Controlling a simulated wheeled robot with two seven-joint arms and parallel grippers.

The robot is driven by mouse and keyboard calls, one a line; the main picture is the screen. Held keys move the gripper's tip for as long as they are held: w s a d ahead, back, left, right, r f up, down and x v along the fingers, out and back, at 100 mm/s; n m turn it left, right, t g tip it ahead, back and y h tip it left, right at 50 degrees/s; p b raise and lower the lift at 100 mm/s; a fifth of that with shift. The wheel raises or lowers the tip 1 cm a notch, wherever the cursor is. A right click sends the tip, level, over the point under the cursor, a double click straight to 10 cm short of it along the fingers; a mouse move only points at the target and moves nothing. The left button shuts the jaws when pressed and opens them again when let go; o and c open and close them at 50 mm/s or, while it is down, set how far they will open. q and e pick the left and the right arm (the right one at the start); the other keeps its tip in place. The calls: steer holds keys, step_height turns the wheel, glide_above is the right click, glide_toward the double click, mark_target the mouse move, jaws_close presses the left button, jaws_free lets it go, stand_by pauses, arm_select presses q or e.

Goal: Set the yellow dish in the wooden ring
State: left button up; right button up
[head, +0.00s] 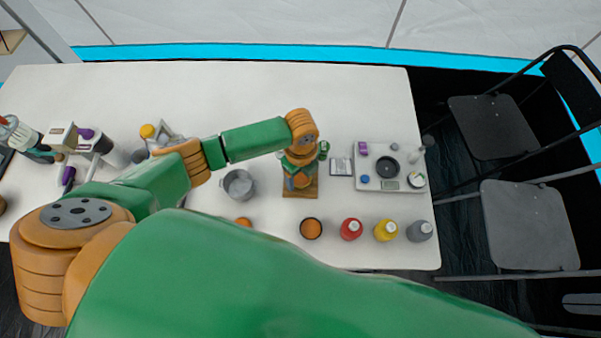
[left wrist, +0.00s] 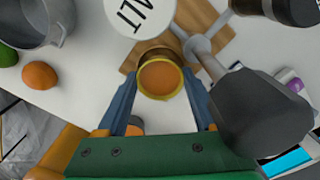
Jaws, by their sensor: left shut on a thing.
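My left gripper (left wrist: 160,92) is shut on the yellow dish (left wrist: 160,64), which has a yellow rim and orange contents. In the head view the left gripper (head: 297,181) is over a wooden stand (head: 301,194), seen from above. In the left wrist view a brown round edge, likely the wooden ring (left wrist: 155,50), shows just behind the dish. Most of it is hidden by the dish, so I cannot tell whether the dish sits in it. My right gripper is not in view.
A white container marked with letters (left wrist: 140,12) and a dark grey-headed object (left wrist: 262,110) crowd the stand. A grey pot (head: 238,184) stands to its left. A dark-rimmed bowl (head: 311,228) and red, yellow and grey bottles line the front. The back of the table is clear.

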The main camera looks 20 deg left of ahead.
mark_target(301, 177)
arm_select(q)
steer(key=shift+f+b, duration=0.3)
steer(key=shift+f, duration=0.1)
steer(key=o, duration=0.7)
step_height(301, 177, up, 8)
steer(key=p, duration=0.8)
steer(key=shift+r+p, duration=0.25)
steer(key=shift+p, duration=0.1)
steer(key=shift+r, duration=1.25)
